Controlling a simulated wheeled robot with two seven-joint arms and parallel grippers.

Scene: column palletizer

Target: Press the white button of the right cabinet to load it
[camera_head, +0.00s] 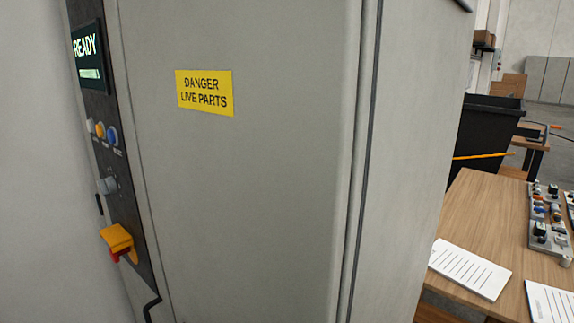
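A grey cabinet (260,190) fills most of the view, close to me. I cannot tell whether it is the right cabinet. A dark control panel (130,215) runs down its left side. The panel's screen (87,55) reads READY. Below it a white button (91,125), a yellow button (100,130) and a blue button (112,136) sit in a row. A grey knob (107,185) and a yellow and red switch handle (118,241) are lower down. Neither of my grippers is in view.
A yellow sign (205,93) reads DANGER LIVE PARTS. Right of the cabinet stands a wooden table (490,205) with paper sheets (468,269) and a grey control box (544,225). A black bin (484,130) and cardboard boxes (508,86) are behind.

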